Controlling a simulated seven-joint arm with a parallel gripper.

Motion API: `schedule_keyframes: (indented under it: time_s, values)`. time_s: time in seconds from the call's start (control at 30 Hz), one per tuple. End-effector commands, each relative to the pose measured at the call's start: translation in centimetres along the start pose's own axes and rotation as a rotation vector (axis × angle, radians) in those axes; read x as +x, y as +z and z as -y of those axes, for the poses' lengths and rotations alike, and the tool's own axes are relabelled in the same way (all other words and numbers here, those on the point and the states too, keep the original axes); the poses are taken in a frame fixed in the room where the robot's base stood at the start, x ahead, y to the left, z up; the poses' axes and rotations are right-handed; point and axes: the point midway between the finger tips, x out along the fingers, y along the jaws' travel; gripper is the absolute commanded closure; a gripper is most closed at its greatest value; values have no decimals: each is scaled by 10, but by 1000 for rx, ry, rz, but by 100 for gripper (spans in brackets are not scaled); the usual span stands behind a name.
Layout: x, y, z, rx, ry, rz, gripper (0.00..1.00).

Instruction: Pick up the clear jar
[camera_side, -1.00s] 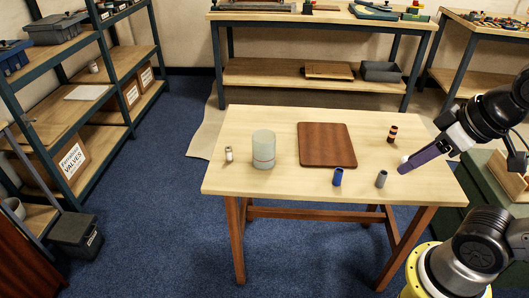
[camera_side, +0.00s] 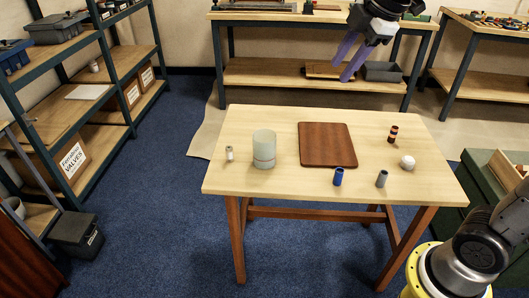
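The clear jar (camera_side: 264,149) stands upright on the left part of the wooden table (camera_side: 240,182). It is a pale, see-through cylinder with a thin band around its lower part. My gripper (camera_side: 352,78) is above and beyond the table's far edge in the picture, up and to the right of the jar.
A dark red-brown board (camera_side: 327,145) lies right of the jar. A small whitish cylinder (camera_side: 229,153) stands left of it. A blue cylinder (camera_side: 338,177), a grey cylinder (camera_side: 382,178), a white ball (camera_side: 407,163) and a red-banded cylinder (camera_side: 393,134) stand farther right.

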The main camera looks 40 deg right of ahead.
Motion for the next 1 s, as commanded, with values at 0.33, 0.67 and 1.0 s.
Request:
schedule_keyframes:
  time_s: [0.33,0.67,1.0]
  values:
    - [112,-31,-96,-332,-144,31,61]
    - [264,-34,-121,-430,-309,47,61]
    - [347,-19,-90,-419,-435,64,61]
